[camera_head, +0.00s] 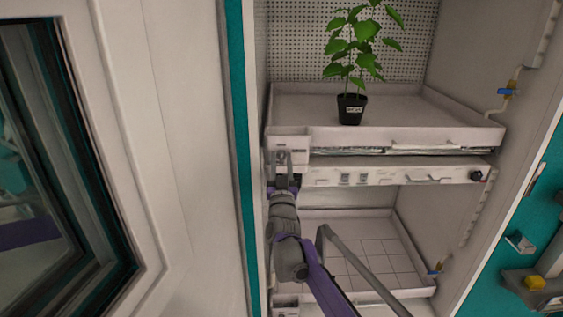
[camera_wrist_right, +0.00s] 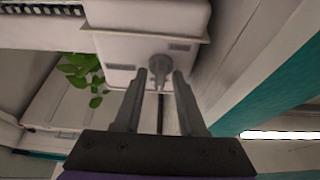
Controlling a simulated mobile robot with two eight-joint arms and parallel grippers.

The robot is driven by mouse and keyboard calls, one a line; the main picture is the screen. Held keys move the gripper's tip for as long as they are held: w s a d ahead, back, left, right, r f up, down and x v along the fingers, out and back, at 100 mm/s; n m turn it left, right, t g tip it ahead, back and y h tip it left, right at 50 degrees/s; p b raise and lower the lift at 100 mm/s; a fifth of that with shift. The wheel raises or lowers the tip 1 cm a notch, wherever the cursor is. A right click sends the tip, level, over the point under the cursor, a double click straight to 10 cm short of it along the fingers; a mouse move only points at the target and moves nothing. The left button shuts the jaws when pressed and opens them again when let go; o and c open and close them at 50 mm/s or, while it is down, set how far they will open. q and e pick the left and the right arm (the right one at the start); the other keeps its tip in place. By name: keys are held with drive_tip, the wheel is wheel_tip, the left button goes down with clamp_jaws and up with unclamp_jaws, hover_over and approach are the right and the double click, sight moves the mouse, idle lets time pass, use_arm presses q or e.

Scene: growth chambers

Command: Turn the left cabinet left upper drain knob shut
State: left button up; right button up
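The drain knob (camera_wrist_right: 160,67) is a small grey lever on a white box (camera_wrist_right: 145,28) at the left front corner of the cabinet's upper shelf. In the wrist view its handle points toward my right gripper (camera_wrist_right: 158,76). That gripper is open, with one finger on each side of the handle and a visible gap to it. In the head view the right gripper (camera_head: 283,179) is just below the white box (camera_head: 288,140), and the knob there is small and partly hidden. My left gripper is in neither view.
A potted plant (camera_head: 351,108) stands on the upper tray (camera_head: 420,136). A control strip (camera_head: 400,174) runs below it, above a lower tray (camera_head: 385,215). The open white door (camera_head: 185,150) is close on the left. Blue-handled valves (camera_head: 505,91) line the right wall.

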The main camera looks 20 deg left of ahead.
clamp_jaws()
drive_tip(key=shift+n+y, duration=0.4)
drive_tip(key=shift+n, duration=0.2)
drive_tip(key=n+g+y+p, duration=0.1)
drive_tip(key=n, duration=0.3)
drive_tip(key=n+g+y+p, duration=0.1)
drive_tip(key=n+y, duration=0.1)
drive_tip(key=n, duration=0.2)
drive_tip(key=shift+d+r, duration=0.1)
drive_tip(key=n+g+y+p, duration=0.1)
drive_tip(key=n+g, duration=0.1)
drive_tip(key=n, duration=0.2)
drive_tip(key=shift+n+p, duration=0.3)
drive_tip(key=shift+p, duration=0.05)
drive_tip(key=n+g, duration=0.1)
drive_tip(key=n, duration=0.2)
drive_tip(key=shift+y+p, duration=0.35)
drive_tip(key=shift+y, duration=0.05)
drive_tip(key=n+g, duration=0.1)
drive_tip(key=n, duration=0.1)
drive_tip(key=shift+n, duration=0.4)
drive_tip(key=shift+n+g+h, duration=0.4)
drive_tip(key=shift+n+g, duration=0.3)
drive_tip(key=shift+n, duration=0.7)
